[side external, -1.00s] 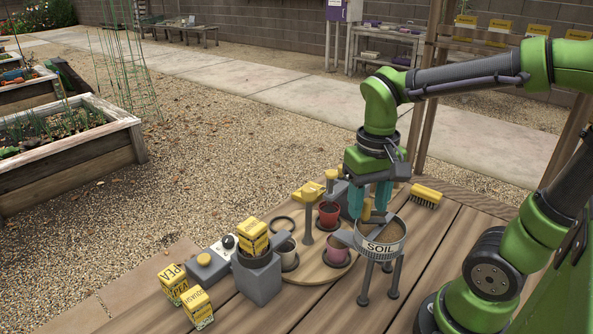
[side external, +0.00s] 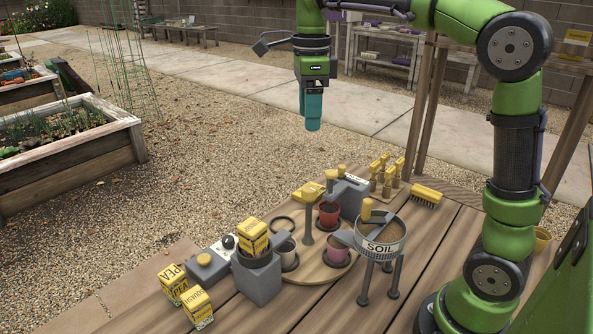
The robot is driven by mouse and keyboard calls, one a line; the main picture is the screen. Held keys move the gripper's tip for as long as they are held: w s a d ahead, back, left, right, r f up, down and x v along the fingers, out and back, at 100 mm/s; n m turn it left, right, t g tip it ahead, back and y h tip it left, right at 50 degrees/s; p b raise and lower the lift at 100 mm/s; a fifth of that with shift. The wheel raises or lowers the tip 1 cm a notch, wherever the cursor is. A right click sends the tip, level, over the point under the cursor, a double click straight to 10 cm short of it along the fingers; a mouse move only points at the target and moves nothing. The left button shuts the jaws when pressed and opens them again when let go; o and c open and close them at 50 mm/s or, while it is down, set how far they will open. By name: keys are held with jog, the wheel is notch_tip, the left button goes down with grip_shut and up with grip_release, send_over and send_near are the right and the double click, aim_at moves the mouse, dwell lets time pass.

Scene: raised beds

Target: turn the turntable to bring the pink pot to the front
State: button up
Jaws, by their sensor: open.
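The round wooden turntable (side external: 312,273) lies on the plank table. The pink pot (side external: 337,254) stands at its right side, on a dark saucer, partly covered by a grey part beside the soil sieve. A red pot (side external: 329,218) stands farther back and a pale pot (side external: 286,252) at the left. A grey post with a yellow top (side external: 308,194) rises near the middle. My gripper (side external: 313,127) hangs high above and behind the turntable, pointing down, open and touching nothing. Its teal fingers overlap in this view, so the gap is hidden.
The soil sieve (side external: 380,247) stands on legs at the right. A grey holder (side external: 260,282) with a yellow packet, a button box (side external: 206,267) and two seed packets (side external: 198,307) are at left. A brush (side external: 426,196) and yellow-handled tools (side external: 385,176) are behind. The front planks are clear.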

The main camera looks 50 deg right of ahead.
aim_at(308, 188)
notch_tip(308, 188, down, 17)
dwell(0.5)
jog(key=shift+c, duration=0.2)
jog(key=c, duration=1)
